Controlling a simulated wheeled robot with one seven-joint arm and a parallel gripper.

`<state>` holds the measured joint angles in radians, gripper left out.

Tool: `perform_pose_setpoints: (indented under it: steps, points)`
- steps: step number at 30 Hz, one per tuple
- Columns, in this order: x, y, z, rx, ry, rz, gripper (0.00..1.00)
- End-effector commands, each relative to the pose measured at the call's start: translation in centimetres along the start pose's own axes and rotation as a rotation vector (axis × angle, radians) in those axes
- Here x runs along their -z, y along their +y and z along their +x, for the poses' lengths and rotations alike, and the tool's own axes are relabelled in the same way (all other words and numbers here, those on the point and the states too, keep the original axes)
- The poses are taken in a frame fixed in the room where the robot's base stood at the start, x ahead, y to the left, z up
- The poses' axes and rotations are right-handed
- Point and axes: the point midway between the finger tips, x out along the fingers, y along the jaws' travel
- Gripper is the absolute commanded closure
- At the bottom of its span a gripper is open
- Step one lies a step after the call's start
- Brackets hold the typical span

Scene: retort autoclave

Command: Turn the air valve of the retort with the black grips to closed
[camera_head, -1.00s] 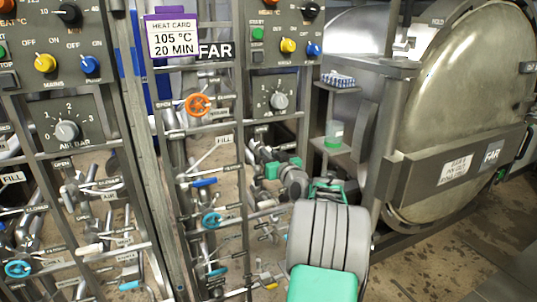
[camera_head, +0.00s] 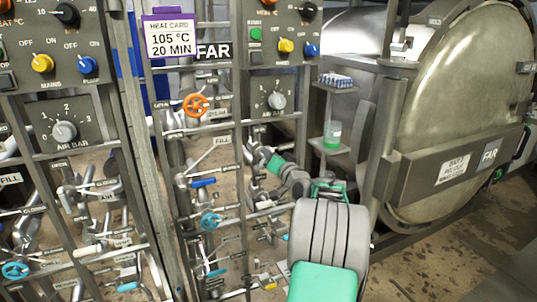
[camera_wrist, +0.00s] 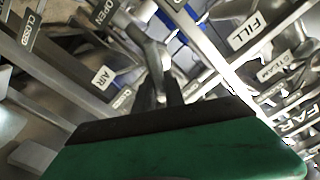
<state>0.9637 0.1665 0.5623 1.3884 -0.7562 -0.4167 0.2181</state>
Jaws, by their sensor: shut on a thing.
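My gripper (camera_wrist: 160,92) shows in the wrist view as two dark fingers closed on a grey lever, the air valve handle (camera_wrist: 152,50). The AIR label (camera_wrist: 102,77) is just left of the fingers. An OPEN label (camera_wrist: 104,12) is above it and a CLOSED label (camera_wrist: 28,30) is at the far upper left. In the head view my arm reaches in at the FAR panel (camera_head: 213,51), below its air gauge (camera_head: 276,101). Black grips cannot be made out clearly.
An orange wheel (camera_head: 195,105), a blue wheel (camera_head: 210,221) and several levers and pipes crowd left of my arm. A steel frame post (camera_head: 383,160) and the large retort door (camera_head: 465,110) stand to the right. Open floor (camera_head: 440,270) lies at the lower right.

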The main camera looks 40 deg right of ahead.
Motion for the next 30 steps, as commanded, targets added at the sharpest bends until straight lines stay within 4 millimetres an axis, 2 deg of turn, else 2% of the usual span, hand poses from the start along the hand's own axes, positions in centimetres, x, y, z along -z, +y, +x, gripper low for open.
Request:
perform_pose_setpoints:
  steps: [21, 30]
  points:
    - [-0.2, 1.2, 0.0, -0.002, 0.000, 0.674, 1.00]
    - [-0.6, 1.5, 0.0, -0.001, 0.000, 0.887, 1.00]
